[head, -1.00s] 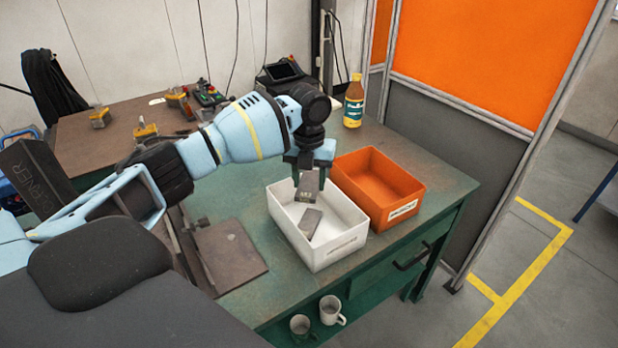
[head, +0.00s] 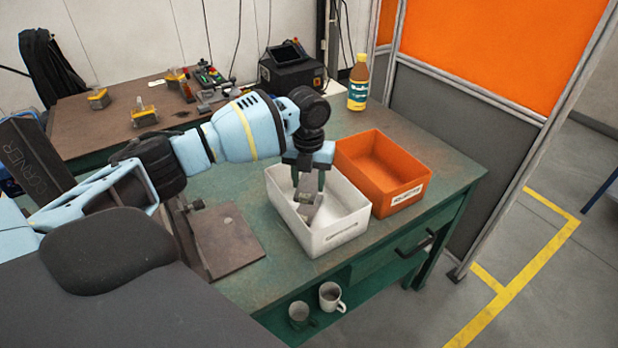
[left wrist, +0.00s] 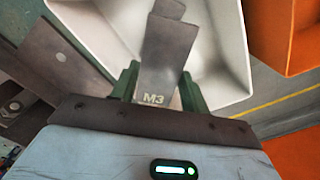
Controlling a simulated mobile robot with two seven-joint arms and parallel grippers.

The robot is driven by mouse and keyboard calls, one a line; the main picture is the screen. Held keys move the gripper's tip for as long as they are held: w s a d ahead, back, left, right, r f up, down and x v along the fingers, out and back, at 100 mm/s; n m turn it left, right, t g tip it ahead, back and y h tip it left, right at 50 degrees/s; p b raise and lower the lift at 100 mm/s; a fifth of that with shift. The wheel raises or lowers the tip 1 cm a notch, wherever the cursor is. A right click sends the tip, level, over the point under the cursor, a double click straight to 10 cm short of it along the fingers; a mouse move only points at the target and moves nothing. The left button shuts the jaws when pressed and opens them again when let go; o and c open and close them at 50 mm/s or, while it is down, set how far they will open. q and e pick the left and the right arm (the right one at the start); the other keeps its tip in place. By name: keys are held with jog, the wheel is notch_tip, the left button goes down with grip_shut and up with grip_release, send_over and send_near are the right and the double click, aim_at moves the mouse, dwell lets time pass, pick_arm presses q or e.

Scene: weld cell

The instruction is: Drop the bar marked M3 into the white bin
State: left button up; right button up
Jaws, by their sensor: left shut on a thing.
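The grey metal bar marked M3 (left wrist: 158,82) is held between the green fingers of my left gripper (head: 309,183), and its M3 lettering is readable in the left wrist view. In the head view the held bar (head: 305,196) hangs inside the opening of the white bin (head: 335,236), below its rim level. The white bin's wall also shows in the left wrist view (left wrist: 232,50). My right gripper is out of view.
An orange bin (head: 407,196) with a label stands right beside the white bin. A bottle (head: 358,85) and a dark box-like device (head: 290,68) stand behind. A brown plate (head: 228,243) lies on the green bench to the left. Two mugs (head: 330,297) sit on a shelf below.

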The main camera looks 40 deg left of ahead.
aim_at(309, 185)
pick_arm(q)
jog(key=o, duration=1)
jog(key=shift+r, duration=0.1)
jog(key=shift+c, duration=0.2)
jog(key=shift+o, duration=0.5)
jog(key=shift+r, duration=0.3)
notch_tip(309, 185, up, 7)
jog(key=shift+r, duration=0.1)
